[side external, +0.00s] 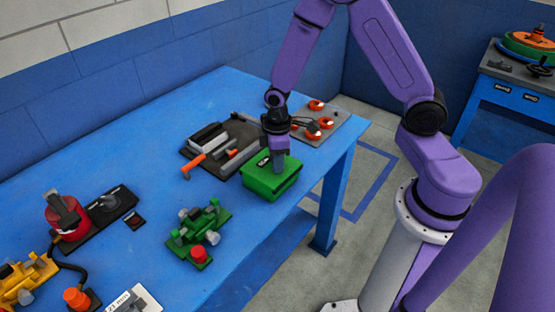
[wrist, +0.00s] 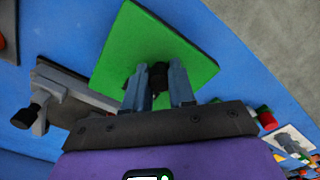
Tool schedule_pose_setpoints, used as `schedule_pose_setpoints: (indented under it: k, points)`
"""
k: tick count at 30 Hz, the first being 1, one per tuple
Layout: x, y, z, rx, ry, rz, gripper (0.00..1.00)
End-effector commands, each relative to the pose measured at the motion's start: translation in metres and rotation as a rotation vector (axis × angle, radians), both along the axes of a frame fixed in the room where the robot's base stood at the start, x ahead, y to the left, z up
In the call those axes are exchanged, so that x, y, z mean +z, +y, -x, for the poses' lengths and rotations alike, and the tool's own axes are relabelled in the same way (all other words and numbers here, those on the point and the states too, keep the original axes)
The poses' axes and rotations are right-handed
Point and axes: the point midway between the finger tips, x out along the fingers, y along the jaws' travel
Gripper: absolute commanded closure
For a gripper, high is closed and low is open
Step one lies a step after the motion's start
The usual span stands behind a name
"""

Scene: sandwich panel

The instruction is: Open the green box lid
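The green box (side external: 262,186) stands near the right front edge of the blue table in the side view. Its lid looks flat and closed, with a dark label on top. In the wrist view the green lid (wrist: 185,35) fills the upper middle. My gripper (side external: 280,166) points down at the top of the box, over its far right part. In the wrist view my gripper's fingers (wrist: 159,82) are apart, with a small dark knob or handle (wrist: 158,72) between them. Whether both fingers press on it is unclear. The fingers partly hide it.
Behind the box lie a dark tray with a grey block (side external: 208,136) and an orange-handled tool (side external: 193,166), and a plate with orange discs (side external: 316,105). A green fixture (side external: 199,231) stands at front left.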

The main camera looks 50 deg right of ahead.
Motion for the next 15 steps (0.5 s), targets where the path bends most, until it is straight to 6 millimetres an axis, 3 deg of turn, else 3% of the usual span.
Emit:
schedule_pose_setpoints:
  k: [5, 8, 15]
  points:
    - [0.0, -0.001, 0.0, -0.001, 0.001, 0.0, 1.0]
    - [0.0, -0.012, -0.001, -0.005, 0.001, 0.001, 1.0]
    - [0.001, -0.07, -0.001, -0.01, 0.0, 0.0, 1.0]
